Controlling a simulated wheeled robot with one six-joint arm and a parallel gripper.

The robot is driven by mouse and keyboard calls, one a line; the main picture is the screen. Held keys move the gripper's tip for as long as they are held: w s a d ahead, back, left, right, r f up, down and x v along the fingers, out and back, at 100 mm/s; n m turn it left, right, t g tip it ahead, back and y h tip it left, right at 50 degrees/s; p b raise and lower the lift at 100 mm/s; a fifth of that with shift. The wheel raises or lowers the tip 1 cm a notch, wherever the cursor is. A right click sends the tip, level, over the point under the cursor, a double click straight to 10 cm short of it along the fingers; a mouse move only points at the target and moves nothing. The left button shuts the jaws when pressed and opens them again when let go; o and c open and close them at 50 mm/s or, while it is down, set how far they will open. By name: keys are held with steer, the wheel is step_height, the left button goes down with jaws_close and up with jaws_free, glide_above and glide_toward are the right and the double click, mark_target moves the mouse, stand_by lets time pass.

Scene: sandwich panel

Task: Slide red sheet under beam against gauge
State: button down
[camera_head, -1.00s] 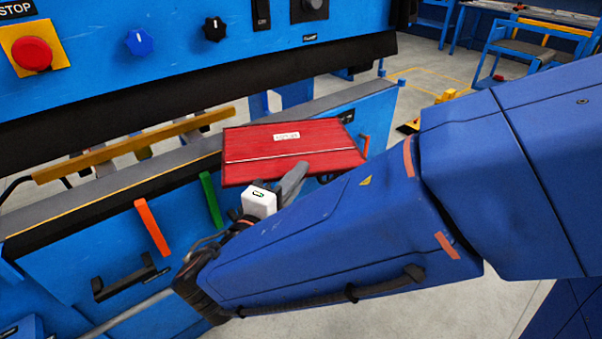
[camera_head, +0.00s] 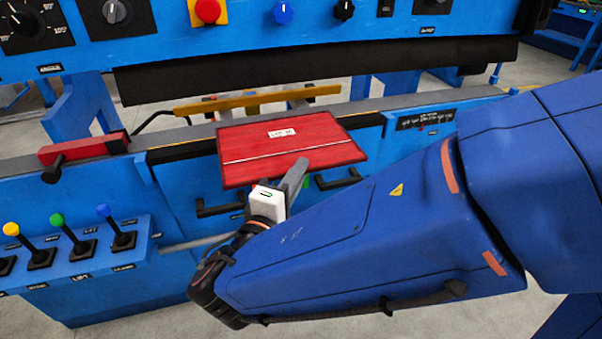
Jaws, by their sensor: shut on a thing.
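The red sheet (camera_head: 260,158) is a flat rectangular panel with a white label and a pale line across it. My gripper (camera_head: 294,180) is shut on its near edge and holds it roughly level in front of the blue machine. The sheet's far edge overlaps the grey bed (camera_head: 375,105) in the picture; I cannot tell whether they touch. The dark beam (camera_head: 330,72) spans the machine above and behind the sheet. A yellow bar (camera_head: 255,99), perhaps the gauge, lies behind the bed under the beam. The sheet is apart from it.
A red block with a black knob (camera_head: 85,148) sits on the bed at left. Levers with coloured knobs (camera_head: 80,238) stand on a blue box at lower left. Dark handles (camera_head: 218,210) stick out from the machine front. A control panel (camera_head: 250,20) is above the beam.

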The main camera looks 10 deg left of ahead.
mark_target(279, 135)
steer(key=w, duration=0.1)
steer(key=a+f, duration=0.1)
steer(key=w, duration=0.1)
steer(key=shift+w+a+f, duration=0.2)
steer(key=shift+w+a, duration=0.05)
steer(key=shift+w, duration=0.1)
steer(key=w+a, duration=0.2)
steer(key=w, duration=0.2)
steer(key=w+a, duration=0.2)
steer(key=w, duration=0.1)
steer(key=w+a, duration=0.3)
steer(key=w, duration=0.1)
steer(key=shift+w, duration=0.35)
steer(key=shift+w+a+f, duration=0.15)
steer(key=shift+w+f, duration=0.05)
steer(key=shift+f, duration=0.4)
steer(key=shift+w+a+f, duration=0.15)
steer(key=shift+w+f, duration=0.05)
steer(key=shift+f, duration=0.4)
steer(key=shift+w, duration=0.1)
steer(key=c, duration=1.8)
jaws_free()
steer(key=s, duration=0.5)
steer(key=s+a, duration=0.1)
steer(key=s, duration=0.5)
steer(key=s+a, duration=0.1)
steer(key=s, duration=0.5)
steer(key=shift+s+a+f, duration=0.1)
steer(key=shift+s+a, duration=0.05)
steer(key=shift+a, duration=0.05)
